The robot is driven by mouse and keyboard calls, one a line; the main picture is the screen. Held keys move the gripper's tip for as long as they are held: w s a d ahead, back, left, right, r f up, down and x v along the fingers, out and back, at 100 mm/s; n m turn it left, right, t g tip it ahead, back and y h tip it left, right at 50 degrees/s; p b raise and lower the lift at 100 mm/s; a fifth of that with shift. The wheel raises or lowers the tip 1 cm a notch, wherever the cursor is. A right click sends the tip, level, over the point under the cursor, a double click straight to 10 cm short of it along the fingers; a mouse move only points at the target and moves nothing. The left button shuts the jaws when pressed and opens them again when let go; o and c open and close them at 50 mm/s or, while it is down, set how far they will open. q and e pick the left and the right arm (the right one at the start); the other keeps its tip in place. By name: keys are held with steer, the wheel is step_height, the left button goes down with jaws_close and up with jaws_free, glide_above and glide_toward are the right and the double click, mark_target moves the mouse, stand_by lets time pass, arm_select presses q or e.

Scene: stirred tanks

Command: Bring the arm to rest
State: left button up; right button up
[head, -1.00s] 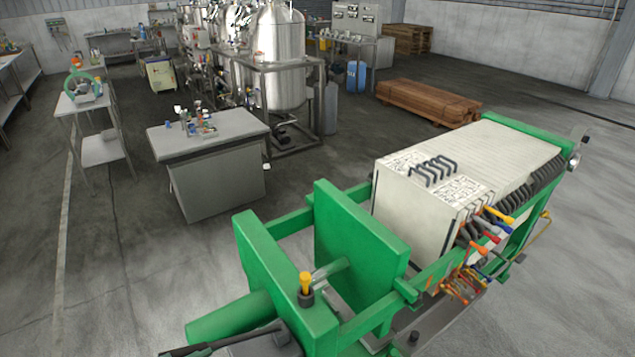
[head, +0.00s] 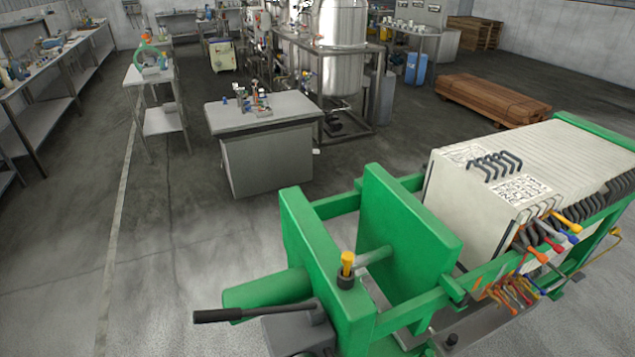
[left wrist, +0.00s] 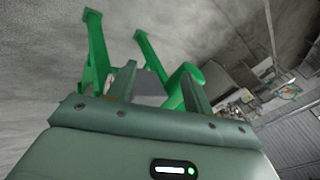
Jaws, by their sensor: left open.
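My left gripper (left wrist: 158,78) shows in the left wrist view with its two fingers spread apart. Nothing is clearly held between them; a pale grey patch shows in the gap. Beyond the fingers are green frame parts (left wrist: 97,55), which look like the filter press. In the head view neither of my grippers shows. The green filter press (head: 405,235) stands in the right foreground there, with a stack of white plates (head: 480,185).
A black-handled lever (head: 250,312) sticks out left from the press. A grey cabinet (head: 265,155) with small items stands beyond it. Steel tanks (head: 340,25) and stacked planks (head: 490,100) are farther back. Benches (head: 60,95) line the left. The floor at left is open.

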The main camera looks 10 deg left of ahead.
arm_select(q)
steer(key=s+d+f+n+g+h+b, duration=0.1)
steer(key=s+f+b, duration=0.25)
steer(key=f, duration=0.85)
steer(key=s+d+f+g+h+b, duration=0.15)
steer(key=s+f, duration=0.35)
steer(key=f, duration=0.6)
steer(key=s+a+f+n+g+b, duration=0.1)
steer(key=s+f+b, duration=0.5)
steer(key=s+f, duration=0.9)
steer(key=shift+s+n+g, duration=0.25)
steer(key=shift+n+g, duration=0.2)
steer(key=shift+n, duration=0.25)
steer(key=shift+a, duration=0.1)
